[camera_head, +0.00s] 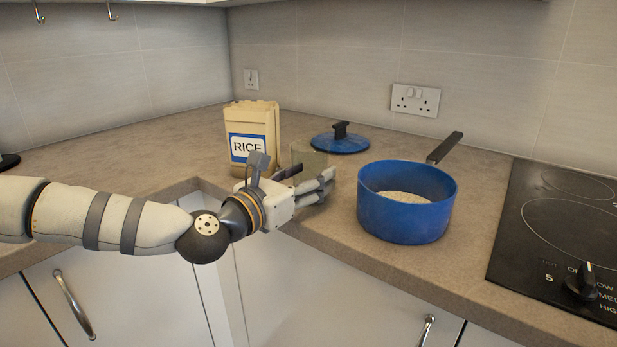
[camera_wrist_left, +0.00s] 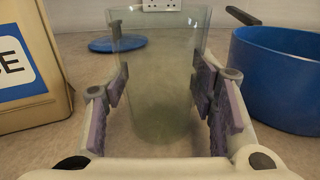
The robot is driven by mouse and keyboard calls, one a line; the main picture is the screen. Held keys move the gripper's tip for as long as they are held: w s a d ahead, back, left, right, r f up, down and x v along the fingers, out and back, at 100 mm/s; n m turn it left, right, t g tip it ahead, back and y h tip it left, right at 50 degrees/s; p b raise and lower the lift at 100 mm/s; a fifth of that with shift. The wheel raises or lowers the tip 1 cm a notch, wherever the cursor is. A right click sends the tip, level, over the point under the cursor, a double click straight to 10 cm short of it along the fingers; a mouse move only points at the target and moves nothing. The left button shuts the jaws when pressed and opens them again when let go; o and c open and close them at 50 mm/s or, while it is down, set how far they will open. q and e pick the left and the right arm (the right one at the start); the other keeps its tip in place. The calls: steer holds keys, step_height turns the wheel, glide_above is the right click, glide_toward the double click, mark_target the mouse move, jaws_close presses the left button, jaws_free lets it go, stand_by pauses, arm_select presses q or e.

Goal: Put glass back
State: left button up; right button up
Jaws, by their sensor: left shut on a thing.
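A clear, slightly greenish glass (camera_wrist_left: 155,75) stands upright between the fingers of my left gripper (camera_wrist_left: 163,100). In the left wrist view the finger pads press on both its sides. In the head view the glass (camera_head: 309,161) shows partly behind my left gripper (camera_head: 310,182), which is over the worktop near the inner corner edge. My left gripper is shut on the glass. The glass base is low, at or close to the worktop; I cannot tell whether it touches. My right gripper is in neither view.
A rice bag (camera_head: 252,138) stands left of the glass. A blue pot (camera_head: 407,212) with pale contents stands close on the right, its handle pointing back. A blue lid (camera_head: 341,142) lies behind. A black hob (camera_head: 560,235) is far right. Worktop is free left of the bag.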

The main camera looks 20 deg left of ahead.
arm_select(q)
steer(key=shift+f, duration=0.15)
steer(key=o, duration=1.4)
steer(key=shift+o, duration=0.2)
